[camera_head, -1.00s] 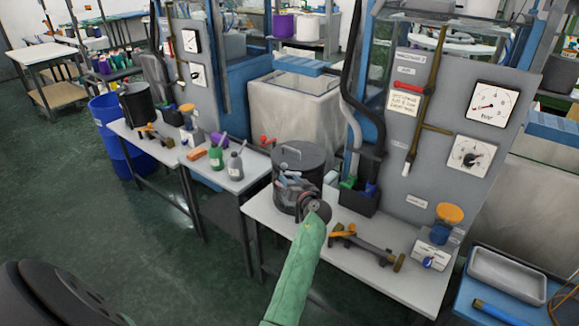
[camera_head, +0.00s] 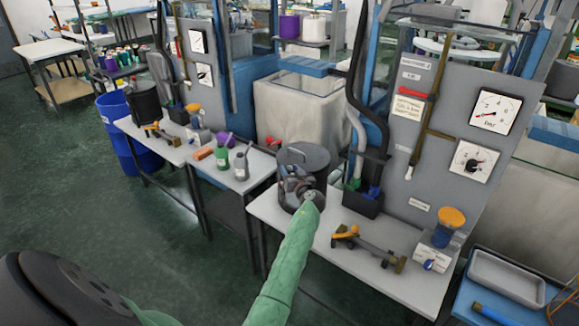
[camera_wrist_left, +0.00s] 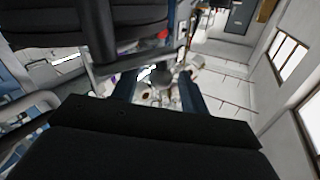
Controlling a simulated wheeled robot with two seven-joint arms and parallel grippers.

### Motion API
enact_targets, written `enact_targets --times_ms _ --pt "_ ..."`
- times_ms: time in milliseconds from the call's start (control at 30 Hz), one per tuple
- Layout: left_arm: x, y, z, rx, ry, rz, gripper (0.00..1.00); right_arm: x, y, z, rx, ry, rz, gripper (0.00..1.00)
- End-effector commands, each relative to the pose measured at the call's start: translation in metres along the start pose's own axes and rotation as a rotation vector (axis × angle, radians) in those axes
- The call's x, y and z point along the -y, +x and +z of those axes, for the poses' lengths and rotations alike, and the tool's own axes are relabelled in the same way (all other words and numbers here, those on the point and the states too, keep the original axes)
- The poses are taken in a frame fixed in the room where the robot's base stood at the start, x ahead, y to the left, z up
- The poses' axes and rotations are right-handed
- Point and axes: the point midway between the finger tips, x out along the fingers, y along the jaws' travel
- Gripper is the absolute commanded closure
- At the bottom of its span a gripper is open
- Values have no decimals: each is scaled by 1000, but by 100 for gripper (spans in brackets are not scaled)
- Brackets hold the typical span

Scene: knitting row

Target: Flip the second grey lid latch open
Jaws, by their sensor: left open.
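A dark lidded pot (camera_head: 317,159) stands on the nearer white bench. My left arm, in a green sleeve, reaches to its front, and my left gripper (camera_head: 295,178) is at the pot's near left side, covering part of its wall and rim. The jaws are open; I cannot tell whether they touch the pot. In the left wrist view, two dark blue-grey fingers (camera_wrist_left: 158,93) stand apart, and a black ribbed shape with a grey bar (camera_wrist_left: 135,62) is close above them. The grey lid latches are too small or hidden to make out. My right gripper is out of view.
An orange-and-brown fitting (camera_head: 368,245) and a small orange-topped device (camera_head: 441,233) lie right of the pot. A dark bin (camera_head: 363,200) with hoses stands behind. A gauge panel (camera_head: 440,150) rises at the back. A second dark pot (camera_head: 145,100) stands on the farther bench.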

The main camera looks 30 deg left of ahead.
Motion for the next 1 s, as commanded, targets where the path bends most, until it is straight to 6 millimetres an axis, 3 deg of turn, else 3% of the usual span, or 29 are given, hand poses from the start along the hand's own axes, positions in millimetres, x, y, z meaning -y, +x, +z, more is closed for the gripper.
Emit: enact_targets --times_ms 200,533,733,1000 --pt "0 12 0 0 0 0 56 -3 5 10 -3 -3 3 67" --pt "0 13 0 0 0 0 56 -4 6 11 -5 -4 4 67" --pt "0 13 0 0 0 0 95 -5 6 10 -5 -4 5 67" --pt "-1 13 3 2 -1 -11 98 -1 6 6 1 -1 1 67"
